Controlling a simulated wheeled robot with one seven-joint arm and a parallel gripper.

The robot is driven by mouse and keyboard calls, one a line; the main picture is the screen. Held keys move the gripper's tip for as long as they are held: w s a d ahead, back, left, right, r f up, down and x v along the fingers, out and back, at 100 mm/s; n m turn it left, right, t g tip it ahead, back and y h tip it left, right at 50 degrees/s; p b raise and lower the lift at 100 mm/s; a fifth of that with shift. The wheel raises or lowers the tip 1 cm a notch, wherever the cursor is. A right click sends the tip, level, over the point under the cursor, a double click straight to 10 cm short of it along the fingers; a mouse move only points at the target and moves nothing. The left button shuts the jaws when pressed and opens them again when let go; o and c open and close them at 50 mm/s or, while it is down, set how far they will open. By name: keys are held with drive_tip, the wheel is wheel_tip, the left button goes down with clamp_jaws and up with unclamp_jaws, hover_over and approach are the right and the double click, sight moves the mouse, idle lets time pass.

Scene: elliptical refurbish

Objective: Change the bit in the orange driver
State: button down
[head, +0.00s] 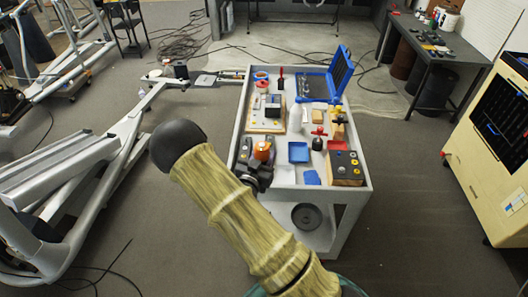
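An orange object (263,150), which looks like the orange driver, is at the near left of the cart top. It is small here and partly hidden, so I cannot make out a bit in it. My gripper (258,177) appears as a dark shape just in front of the orange object, mostly hidden behind my tan arm. I cannot tell whether its fingers are open or touch anything. An open blue case (338,72) lies at the far right of the cart; its contents are too small to tell.
The grey cart (368,187) also carries a blue tray (298,152), a red tray (337,145), a knobbed box (346,170) and several small tools. A metal frame (120,140) stands left. A cream cabinet (490,150) and a dark workbench (440,48) stand right. Cables cross the floor.

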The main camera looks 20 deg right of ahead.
drive_tip(key=shift+s+f+n+t+y, duration=0.2)
drive_tip(key=shift+f+n+t+y, duration=0.15)
drive_tip(key=shift+f+n+y, duration=0.3)
drive_tip(key=shift+s+f+n+t+y, duration=0.15)
drive_tip(key=shift+f+n+t+y, duration=0.2)
drive_tip(key=shift+f+y, duration=0.35)
drive_tip(key=f+n+y, duration=0.1)
drive_tip(key=f+y, duration=0.1)
drive_tip(key=s+f+n+t+y, duration=0.1)
drive_tip(key=f+n+y, duration=0.1)
drive_tip(key=f, duration=0.1)
drive_tip(key=s+a+f+n+t+y, duration=0.1)
drive_tip(key=f+y, duration=0.2)
drive_tip(key=shift+s+a+n, duration=0.1)
drive_tip(key=shift+s+n, duration=0.15)
drive_tip(key=shift+n, duration=0.05)
drive_tip(key=shift+s+a+f+n+y, duration=0.15)
drive_tip(key=shift+s+f+n+y, duration=0.15)
drive_tip(key=shift+f+y, duration=0.15)
drive_tip(key=shift+w, duration=0.1)
